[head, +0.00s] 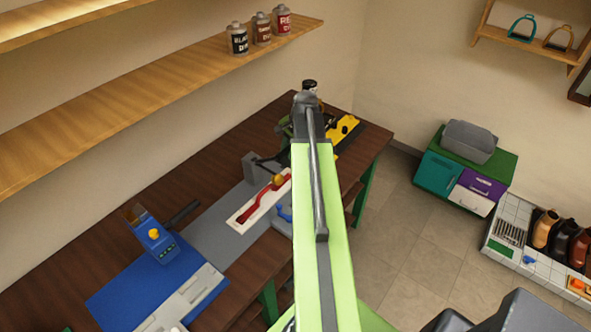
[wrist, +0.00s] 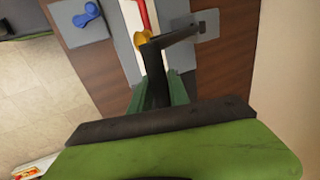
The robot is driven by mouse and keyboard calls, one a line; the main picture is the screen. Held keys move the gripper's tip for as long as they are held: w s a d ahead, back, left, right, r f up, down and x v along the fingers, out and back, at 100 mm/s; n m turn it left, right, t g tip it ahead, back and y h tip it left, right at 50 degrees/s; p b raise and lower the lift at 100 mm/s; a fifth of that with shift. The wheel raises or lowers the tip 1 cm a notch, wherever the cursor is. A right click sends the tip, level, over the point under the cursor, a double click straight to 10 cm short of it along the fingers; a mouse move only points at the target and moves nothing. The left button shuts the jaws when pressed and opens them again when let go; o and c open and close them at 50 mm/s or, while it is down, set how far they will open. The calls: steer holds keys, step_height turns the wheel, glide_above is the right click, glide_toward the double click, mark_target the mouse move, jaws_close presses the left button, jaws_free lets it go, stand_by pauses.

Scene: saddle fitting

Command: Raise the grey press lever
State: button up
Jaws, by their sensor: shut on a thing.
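The grey press (head: 252,167) stands on the bench against the wall side, and its bracket also shows in the wrist view (wrist: 208,24). Its dark grey lever (wrist: 180,35) runs from the bracket towards my gripper (wrist: 155,85). The green fingers are shut on the lever's dark handle end (wrist: 154,92). In the head view, my arm hides most of the gripper and the handle. A yellow-orange knob (head: 279,180) sits by the lever, above a red strap (head: 263,200) on a white board (head: 243,219).
A blue press (head: 151,236) with a dark handle stands on a blue mat (head: 113,295) at the left. A small blue part (head: 284,213) lies near the board. A yellow tool holder (head: 344,132) stands at the bench's far end.

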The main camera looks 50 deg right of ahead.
steer(key=w+r+p, duration=0.2)
steer(key=r, duration=0.1)
steer(key=shift+w, duration=0.3)
stand_by(0.5)
stand_by(0.3)
steer(key=o, duration=0.9)
steer(key=shift+w+a, duration=0.15)
steer(key=shift+p, duration=0.3)
steer(key=p+v, duration=0.5)
steer(key=v, duration=0.1)
steer(key=shift+r+p, duration=0.1)
steer(key=shift+p, duration=0.3)
